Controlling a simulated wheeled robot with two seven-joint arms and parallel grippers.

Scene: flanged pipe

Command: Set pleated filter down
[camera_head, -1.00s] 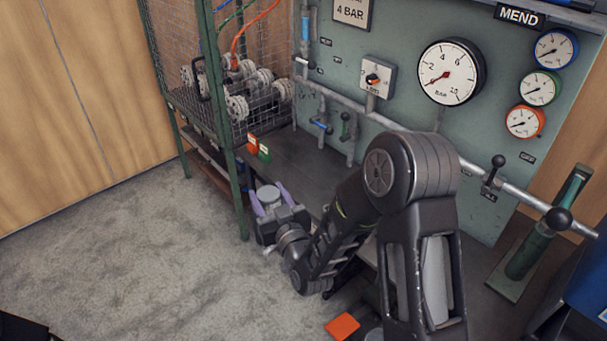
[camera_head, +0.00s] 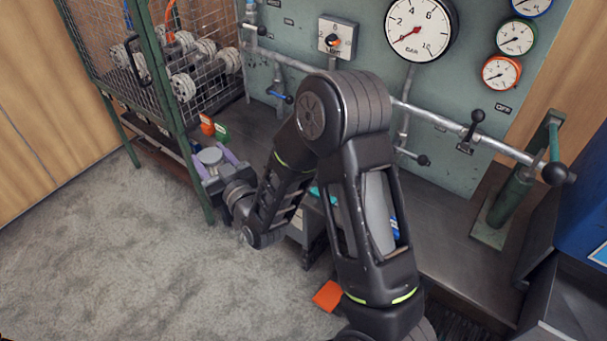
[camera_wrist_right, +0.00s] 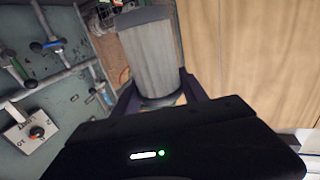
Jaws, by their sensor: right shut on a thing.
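The pleated filter (camera_wrist_right: 150,55) is a grey ribbed cylinder with a darker end cap in the right wrist view. Its round grey end also shows in the head view (camera_head: 210,156). My right gripper (camera_head: 211,161) is shut on it, with purple fingers on either side; they also show in the right wrist view (camera_wrist_right: 160,95). The gripper holds the filter near the bench's left end, beside the cage's green front post. Whether the filter touches the bench cannot be told. My left gripper is out of view.
A green-framed wire cage (camera_head: 165,75) holds several grey wheel-like parts. Orange (camera_head: 207,124) and green (camera_head: 221,133) small boxes stand on the dark bench (camera_head: 262,135). A pipe with valve levers (camera_head: 440,121) runs along the green gauge panel. An orange item (camera_head: 328,296) lies low near my arm.

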